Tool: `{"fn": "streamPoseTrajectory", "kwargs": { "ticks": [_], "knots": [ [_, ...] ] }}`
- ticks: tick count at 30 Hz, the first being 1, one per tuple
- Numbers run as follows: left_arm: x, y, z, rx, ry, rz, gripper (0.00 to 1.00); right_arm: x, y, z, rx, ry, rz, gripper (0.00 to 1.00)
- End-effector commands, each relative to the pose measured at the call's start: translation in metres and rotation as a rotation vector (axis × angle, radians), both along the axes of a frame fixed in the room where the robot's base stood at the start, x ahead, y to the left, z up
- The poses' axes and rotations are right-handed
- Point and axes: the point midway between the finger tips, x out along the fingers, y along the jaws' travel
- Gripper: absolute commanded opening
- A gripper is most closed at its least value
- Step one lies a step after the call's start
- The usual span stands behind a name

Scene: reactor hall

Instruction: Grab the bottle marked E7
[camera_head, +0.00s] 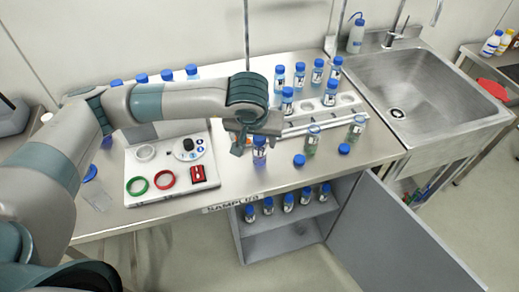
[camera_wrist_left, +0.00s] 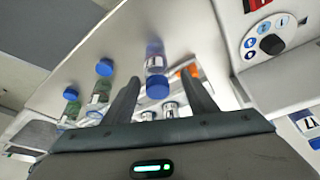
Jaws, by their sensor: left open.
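A blue-capped bottle with purplish contents (camera_head: 260,152) stands on the steel table near its front edge. My left gripper (camera_head: 246,142) is open right beside and above it. In the left wrist view the same bottle (camera_wrist_left: 155,58) shows between the two spread fingers of the gripper (camera_wrist_left: 161,78), its blue cap toward me; I cannot tell whether a finger touches it. Several more blue-capped bottles (camera_head: 317,72) stand at the back and around the white rack. The labels are too small to read, so I cannot tell which bottle is E7. My right gripper is not in view.
A white rack (camera_head: 347,111) stands right of the gripper. Two uncapped bottles (camera_head: 312,140) and loose blue caps (camera_head: 299,160) are near the front. A white panel (camera_head: 133,188) with rings lies left. Below, an open cabinet (camera_head: 285,241) holds several bottles. A sink (camera_head: 425,95) is right.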

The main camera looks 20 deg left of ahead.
Motion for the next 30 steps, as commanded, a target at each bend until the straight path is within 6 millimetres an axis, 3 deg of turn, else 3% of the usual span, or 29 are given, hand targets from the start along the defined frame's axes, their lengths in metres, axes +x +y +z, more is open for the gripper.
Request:
{"fn": "streamPoseTrajectory", "kwargs": {
  "ticks": [8, 18, 30],
  "knots": [
    [0.002, -0.001, -0.004, 0.0, 0.003, 0.0, 0.52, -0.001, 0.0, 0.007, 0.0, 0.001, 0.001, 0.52],
    [0.016, -0.002, -0.037, 0.0, 0.004, 0.004, 0.52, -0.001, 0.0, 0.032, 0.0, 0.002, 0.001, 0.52],
    [0.02, -0.001, -0.048, 0.0, 0.0, 0.001, 0.52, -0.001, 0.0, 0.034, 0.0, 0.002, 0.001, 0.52]
  ]
}}
